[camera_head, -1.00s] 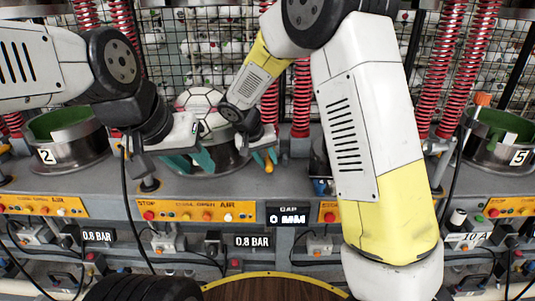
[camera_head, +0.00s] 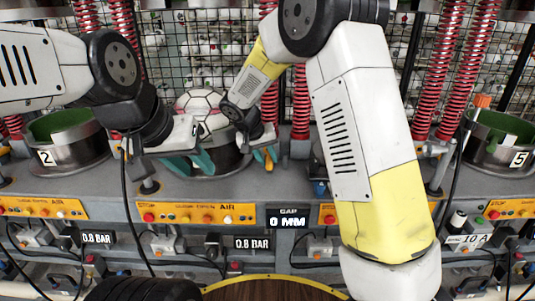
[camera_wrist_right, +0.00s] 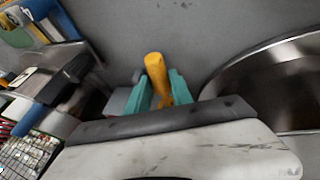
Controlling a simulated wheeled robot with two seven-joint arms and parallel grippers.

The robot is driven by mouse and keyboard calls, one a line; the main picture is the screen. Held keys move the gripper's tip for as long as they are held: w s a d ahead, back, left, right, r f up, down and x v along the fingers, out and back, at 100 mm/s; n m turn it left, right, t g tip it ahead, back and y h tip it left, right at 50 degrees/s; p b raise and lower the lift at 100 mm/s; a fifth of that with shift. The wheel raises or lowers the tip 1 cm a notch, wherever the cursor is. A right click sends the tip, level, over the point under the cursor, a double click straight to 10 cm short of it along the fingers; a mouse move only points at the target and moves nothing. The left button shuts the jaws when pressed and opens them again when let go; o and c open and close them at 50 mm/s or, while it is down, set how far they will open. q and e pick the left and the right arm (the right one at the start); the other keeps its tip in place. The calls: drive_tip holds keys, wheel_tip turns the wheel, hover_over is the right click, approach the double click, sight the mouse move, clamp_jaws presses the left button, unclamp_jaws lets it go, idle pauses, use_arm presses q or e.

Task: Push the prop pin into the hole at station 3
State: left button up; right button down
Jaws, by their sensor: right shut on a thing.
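The yellow-orange prop pin (camera_wrist_right: 158,80) is between the teal fingertips of my right gripper (camera_wrist_right: 160,90) in the right wrist view. In the head view my right gripper (camera_head: 266,152) holds the pin (camera_head: 269,159) low over the grey deck, just right of the middle press cup (camera_head: 232,160). A white ball with dark red seams (camera_head: 203,108) sits at that cup. My left gripper (camera_head: 190,163) is in front of the cup, its teal fingers apart with nothing visible between them. I cannot make out the hole at station 3, nor whether the pin touches the deck.
Station 2's cup (camera_head: 70,143) stands left and station 5's cup (camera_head: 497,147) right. My right arm covers the deck between. An orange button panel (camera_head: 190,214) and a "0 MM" display (camera_head: 287,217) line the front. Red springs and wire mesh stand behind.

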drive_tip(key=shift+w, duration=2.7)
drive_tip(key=c, duration=1)
unclamp_jaws()
drive_tip(key=shift+c, duration=0.2)
drive_tip(key=v, duration=0.8)
drive_tip(key=s+d+r+y, duration=0.2)
drive_tip(key=s+d+r, duration=0.3)
drive_tip(key=s+d, duration=0.15)
drive_tip(key=s+d+r+t+y, duration=0.1)
drive_tip(key=s+d, duration=0.4)
drive_tip(key=s, duration=0.7)
drive_tip(key=s+d+r+y, duration=0.2)
drive_tip(key=s+d, duration=0.3)
drive_tip(key=s, duration=0.7)
drive_tip(key=shift+s+d+r+t+y, duration=0.3)
drive_tip(key=shift+s+r+t, duration=0.1)
drive_tip(key=shift+r, duration=0.05)
